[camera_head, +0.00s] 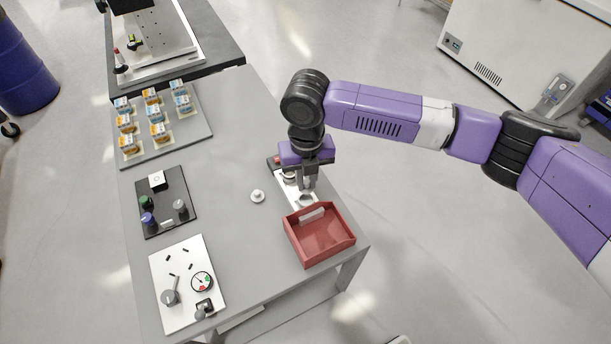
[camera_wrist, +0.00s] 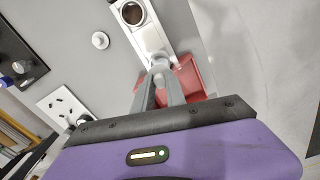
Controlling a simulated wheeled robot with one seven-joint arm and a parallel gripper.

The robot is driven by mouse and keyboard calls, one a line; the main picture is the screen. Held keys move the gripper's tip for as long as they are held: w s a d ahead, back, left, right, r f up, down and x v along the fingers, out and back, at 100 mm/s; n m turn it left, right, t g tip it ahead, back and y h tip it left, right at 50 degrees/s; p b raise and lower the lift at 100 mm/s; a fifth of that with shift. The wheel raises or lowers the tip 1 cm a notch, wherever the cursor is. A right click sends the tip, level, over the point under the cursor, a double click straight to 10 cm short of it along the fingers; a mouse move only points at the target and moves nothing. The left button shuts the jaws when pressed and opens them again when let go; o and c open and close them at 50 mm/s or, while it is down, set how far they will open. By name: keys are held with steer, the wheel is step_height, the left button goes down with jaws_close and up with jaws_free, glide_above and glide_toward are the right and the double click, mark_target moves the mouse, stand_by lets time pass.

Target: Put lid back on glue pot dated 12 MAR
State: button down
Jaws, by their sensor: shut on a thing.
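My gripper (camera_wrist: 160,78) is shut on a small pale piece (camera_wrist: 160,62), mostly hidden by the fingers; I cannot tell whether it is a lid. It is over the near end of a narrow white plate (camera_wrist: 148,37), beside the red tray. An open round pot (camera_wrist: 132,13) with dark brown contents stands on the plate's far end. In the head view the pot (camera_head: 289,177) is partly behind my gripper (camera_head: 307,186). A small white round lid-like disc with a knob (camera_head: 257,196) lies on the grey table, left of the plate. No date is readable.
A red open tray (camera_head: 318,240) with a pale tag stands at the table's near right edge. A black panel (camera_head: 160,222), a white gauge panel (camera_head: 190,265) and a tray of several small boxes (camera_head: 200,124) fill the left.

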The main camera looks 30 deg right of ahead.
steer(key=shift+f+b, duration=1.6)
steer(key=shift+f, duration=0.95)
steer(key=shift+f, duration=0.2)
stand_by(0.4)
steer(key=c, duration=0.8)
jaws_free()
steer(key=shift+w, duration=0.1)
steer(key=shift+r, duration=0.1)
steer(key=shift+r+p, duration=2.7)
steer(key=shift+r, duration=0.75)
